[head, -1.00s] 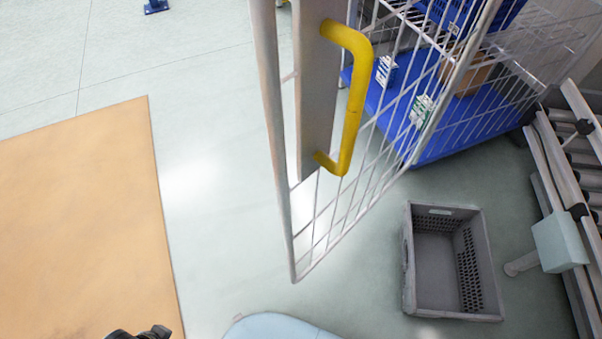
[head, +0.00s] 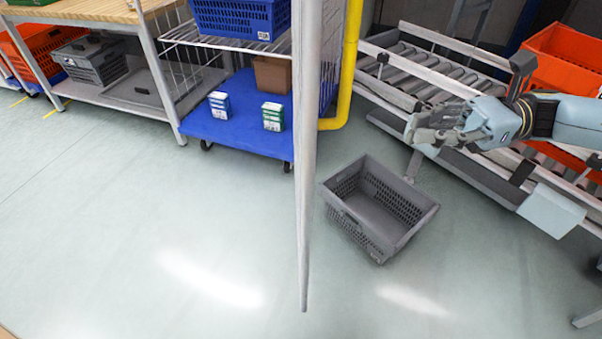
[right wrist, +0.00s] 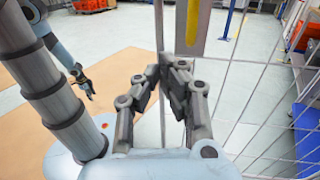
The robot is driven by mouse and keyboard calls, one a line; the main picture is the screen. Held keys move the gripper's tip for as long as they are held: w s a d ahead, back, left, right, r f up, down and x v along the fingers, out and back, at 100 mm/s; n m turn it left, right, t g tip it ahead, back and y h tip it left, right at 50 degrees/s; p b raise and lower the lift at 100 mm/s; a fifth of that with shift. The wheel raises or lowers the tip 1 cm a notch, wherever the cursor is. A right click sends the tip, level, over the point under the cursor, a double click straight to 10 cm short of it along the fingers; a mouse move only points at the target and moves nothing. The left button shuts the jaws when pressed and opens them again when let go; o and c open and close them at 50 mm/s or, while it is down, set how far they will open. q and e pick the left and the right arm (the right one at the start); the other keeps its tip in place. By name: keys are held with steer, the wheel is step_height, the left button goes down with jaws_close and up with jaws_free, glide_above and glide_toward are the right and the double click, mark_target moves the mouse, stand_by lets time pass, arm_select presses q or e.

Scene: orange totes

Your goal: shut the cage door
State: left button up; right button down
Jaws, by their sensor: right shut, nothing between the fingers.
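The cage door (head: 305,200) stands open and shows almost edge-on in the head view, jutting out from the cage toward me. Its yellow handle (head: 349,70) is on the right side of the door. My right gripper (head: 420,130) is shut and empty, to the right of the handle and apart from it in the head view.
The cage has a blue base (head: 235,125) holding small cartons and a brown box. A grey crate (head: 365,215) lies on the floor right of the door. A roller conveyor (head: 440,75) with orange totes is behind my right arm. Floor left of the door is clear.

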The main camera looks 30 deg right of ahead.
glide_toward(315, 150)
steer(key=x, duration=0.4)
steer(key=w+f+x, duration=0.1)
steer(key=x, duration=0.2)
steer(key=shift+d, duration=0.2)
arm_select(q)
steer(key=shift+w+d, duration=0.2)
steer(key=shift+d, duration=0.55)
arm_select(e)
steer(key=shift+a, duration=0.1)
arm_select(q)
steer(key=shift+d, duration=0.1)
